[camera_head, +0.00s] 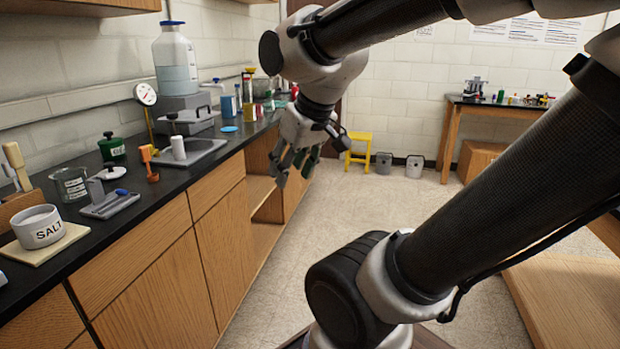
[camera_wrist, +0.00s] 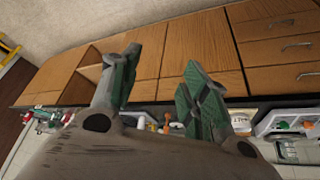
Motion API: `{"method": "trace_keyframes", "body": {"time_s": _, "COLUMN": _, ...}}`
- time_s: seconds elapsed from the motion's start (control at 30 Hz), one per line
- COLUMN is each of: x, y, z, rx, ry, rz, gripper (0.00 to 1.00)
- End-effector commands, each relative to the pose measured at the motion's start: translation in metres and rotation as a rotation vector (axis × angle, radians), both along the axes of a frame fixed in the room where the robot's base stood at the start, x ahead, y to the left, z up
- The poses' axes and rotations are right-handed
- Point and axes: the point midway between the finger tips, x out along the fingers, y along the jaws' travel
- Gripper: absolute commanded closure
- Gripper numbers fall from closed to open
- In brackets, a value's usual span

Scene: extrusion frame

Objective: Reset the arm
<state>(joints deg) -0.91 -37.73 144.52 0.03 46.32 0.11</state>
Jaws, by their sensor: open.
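My gripper (camera_head: 296,162) hangs in the air in the head view, in front of the counter's wooden cabinets and past the counter's front edge. Its fingers point down, and they are open with nothing between them. In the wrist view, the two green-padded fingers of my gripper (camera_wrist: 155,95) stand apart, with cabinet fronts (camera_wrist: 165,62) showing between them. My arm is bent, with its dark links crossing the right half of the head view.
A black counter (camera_head: 150,205) along the left holds a salt bowl (camera_head: 38,227), a large bottle (camera_head: 175,60) and several lab items. The floor (camera_head: 375,205) beyond my arm is clear. A yellow stool (camera_head: 360,148) and two bins stand by the back wall, near a wooden table (camera_head: 455,120).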

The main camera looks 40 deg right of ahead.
Motion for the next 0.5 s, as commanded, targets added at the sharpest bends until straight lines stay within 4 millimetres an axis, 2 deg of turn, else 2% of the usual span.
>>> {"method": "trace_keyframes", "body": {"time_s": 0.03, "x": -0.019, "y": -0.002, "z": -0.002, "rx": 0.0, "ry": 0.026, "rz": -0.007, "gripper": 0.55}}
{"method": "trace_keyframes", "body": {"time_s": 0.1, "x": -0.039, "y": -0.003, "z": -0.005, "rx": 0.0, "ry": 0.065, "rz": -0.013, "gripper": 0.55}}
{"method": "trace_keyframes", "body": {"time_s": 0.17, "x": -0.048, "y": -0.004, "z": -0.007, "rx": 0.0, "ry": 0.084, "rz": -0.016, "gripper": 0.55}}
{"method": "trace_keyframes", "body": {"time_s": 0.5, "x": -0.052, "y": -0.004, "z": -0.008, "rx": 0.001, "ry": 0.096, "rz": -0.017, "gripper": 0.55}}
